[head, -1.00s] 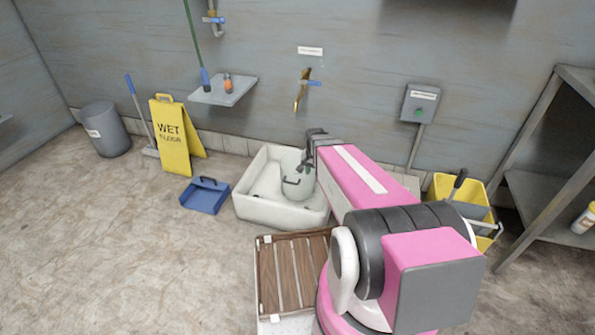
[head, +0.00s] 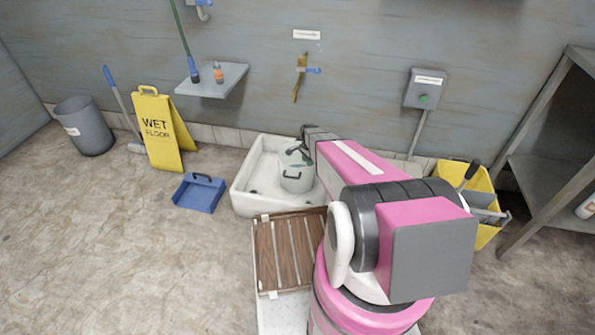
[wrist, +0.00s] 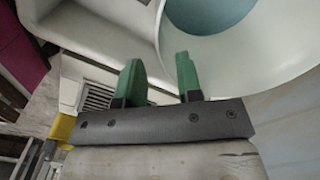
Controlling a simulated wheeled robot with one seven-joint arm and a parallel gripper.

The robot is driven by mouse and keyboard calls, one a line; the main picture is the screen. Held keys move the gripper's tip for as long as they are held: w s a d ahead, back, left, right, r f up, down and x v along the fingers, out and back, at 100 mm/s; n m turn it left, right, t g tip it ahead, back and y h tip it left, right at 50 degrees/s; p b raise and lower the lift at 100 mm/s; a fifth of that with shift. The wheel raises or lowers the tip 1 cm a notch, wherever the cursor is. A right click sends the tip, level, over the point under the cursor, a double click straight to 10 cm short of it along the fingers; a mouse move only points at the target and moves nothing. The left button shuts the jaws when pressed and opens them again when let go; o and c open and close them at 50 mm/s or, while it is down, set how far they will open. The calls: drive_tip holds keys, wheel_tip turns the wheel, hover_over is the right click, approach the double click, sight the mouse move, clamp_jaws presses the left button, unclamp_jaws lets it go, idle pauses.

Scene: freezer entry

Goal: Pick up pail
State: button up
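The pail (head: 297,182) is pale grey-white with a dark handle on its front. It stands in the white floor basin (head: 243,192), near its right side. In the wrist view the pail's pale rim (wrist: 285,75) and blue-grey interior (wrist: 208,14) fill the upper right. My gripper (head: 294,153) is at the pail's top in the head view, partly hiding its rim. In the wrist view my gripper (wrist: 160,80) has its two green fingers apart. The right finger overlaps the pail's edge and the left one is outside it. I cannot tell whether either touches.
A slatted wooden pallet (head: 288,250) lies in front of the basin. A yellow mop bucket (head: 478,185) and metal shelf (head: 555,190) stand right. A blue dustpan (head: 198,193), wet-floor sign (head: 160,130) and grey bin (head: 85,126) are left. Floor at front left is clear.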

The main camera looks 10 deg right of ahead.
wheel_tip(320, 180, down, 5)
drive_tip(key=shift+w+f, duration=0.1)
clamp_jaws()
idle(1.6)
